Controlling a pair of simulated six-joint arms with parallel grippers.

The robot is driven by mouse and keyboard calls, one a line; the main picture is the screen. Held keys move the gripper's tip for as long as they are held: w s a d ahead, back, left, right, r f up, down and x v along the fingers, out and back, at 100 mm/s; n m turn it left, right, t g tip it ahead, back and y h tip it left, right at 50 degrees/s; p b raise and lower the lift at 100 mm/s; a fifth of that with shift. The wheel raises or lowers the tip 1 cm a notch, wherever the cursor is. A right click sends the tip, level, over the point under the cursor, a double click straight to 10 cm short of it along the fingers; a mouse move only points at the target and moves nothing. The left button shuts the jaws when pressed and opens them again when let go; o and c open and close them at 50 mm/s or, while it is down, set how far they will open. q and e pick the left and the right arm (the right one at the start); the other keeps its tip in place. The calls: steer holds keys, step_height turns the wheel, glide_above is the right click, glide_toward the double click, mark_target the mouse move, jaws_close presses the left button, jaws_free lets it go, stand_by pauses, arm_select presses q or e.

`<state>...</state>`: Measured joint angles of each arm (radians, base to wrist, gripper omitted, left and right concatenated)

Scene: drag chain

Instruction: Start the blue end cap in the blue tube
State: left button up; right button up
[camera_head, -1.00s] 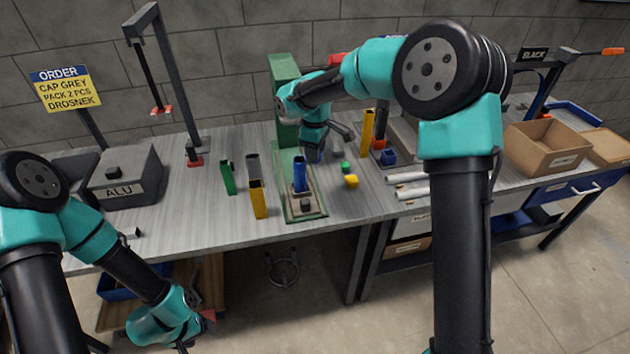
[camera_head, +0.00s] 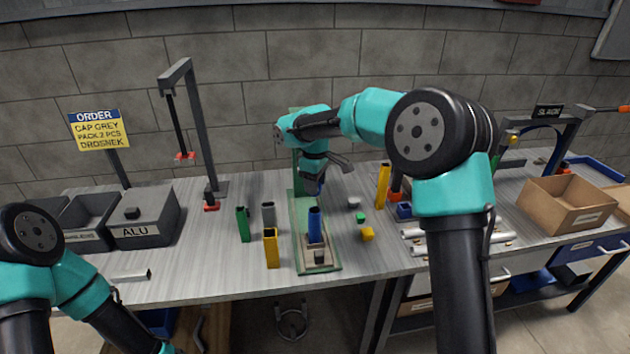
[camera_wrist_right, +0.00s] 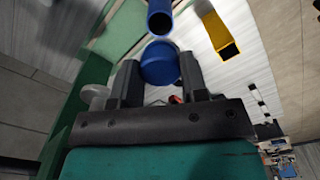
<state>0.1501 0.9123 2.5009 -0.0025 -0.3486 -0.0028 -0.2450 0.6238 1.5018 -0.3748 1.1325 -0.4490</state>
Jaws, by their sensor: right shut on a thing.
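The blue tube (camera_head: 315,225) stands upright in a fixture on the green base plate (camera_head: 333,264). Its open top also shows in the right wrist view (camera_wrist_right: 159,22). My right gripper (camera_head: 319,188) is shut on the blue end cap (camera_wrist_right: 160,63), which sits between the fingertips in the wrist view. The cap is close to the tube's mouth in that picture but apart from it. In the head view the gripper is above and behind the tube, and the cap is mostly hidden there. My left arm is at the lower left; its gripper is out of frame.
A green tube (camera_head: 242,224), a grey tube (camera_head: 268,215) and a yellow tube (camera_head: 271,248) stand left of the plate. Grey (camera_head: 354,202), green (camera_head: 361,218) and yellow (camera_head: 367,234) caps lie to its right. Another yellow tube (camera_head: 383,186) stands farther right.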

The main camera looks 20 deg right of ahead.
steer(key=shift+f, duration=2.5)
steer(key=shift+f, duration=0.8)
steer(key=o, duration=1)
steer(key=shift+r, duration=0.1)
step_height(320, 180, up, 17)
steer(key=shift+r, duration=0.1)
stand_by(0.4)
